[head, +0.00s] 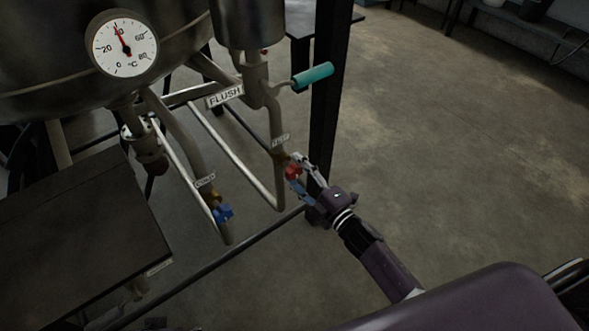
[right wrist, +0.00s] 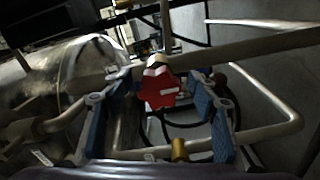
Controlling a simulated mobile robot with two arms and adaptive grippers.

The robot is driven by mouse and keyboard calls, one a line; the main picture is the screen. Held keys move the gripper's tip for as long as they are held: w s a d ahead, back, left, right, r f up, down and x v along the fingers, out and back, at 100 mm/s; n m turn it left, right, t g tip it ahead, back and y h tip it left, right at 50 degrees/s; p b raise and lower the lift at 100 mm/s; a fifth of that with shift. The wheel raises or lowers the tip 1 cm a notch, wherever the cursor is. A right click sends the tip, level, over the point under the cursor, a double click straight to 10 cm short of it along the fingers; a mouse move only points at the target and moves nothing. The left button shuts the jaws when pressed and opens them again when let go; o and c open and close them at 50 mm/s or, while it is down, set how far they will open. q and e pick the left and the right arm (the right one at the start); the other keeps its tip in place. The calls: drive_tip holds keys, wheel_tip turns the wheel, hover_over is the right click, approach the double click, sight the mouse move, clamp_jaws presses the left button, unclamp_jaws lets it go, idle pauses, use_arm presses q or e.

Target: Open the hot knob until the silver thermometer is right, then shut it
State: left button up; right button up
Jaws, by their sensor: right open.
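The silver-rimmed thermometer (head: 125,43) is a white dial on the tank at the upper left of the head view. Its red needle points up, close to the 40 mark. The red hot knob (head: 293,172) sits on a pipe near the middle. It also shows, lobed and with a white mark, in the right wrist view (right wrist: 158,90). My right gripper (head: 297,174) is open, with one finger on either side of the red knob. I cannot tell whether either finger touches it. My left gripper is not in view.
A blue knob (head: 223,213) sits below a label reading COLD. A dark post (head: 328,100) rises just behind the red knob. A dark table (head: 80,230) is at lower left.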

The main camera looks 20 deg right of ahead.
drive_tip(key=v, duration=1.1)
drive_tip(key=shift+s, duration=0.1)
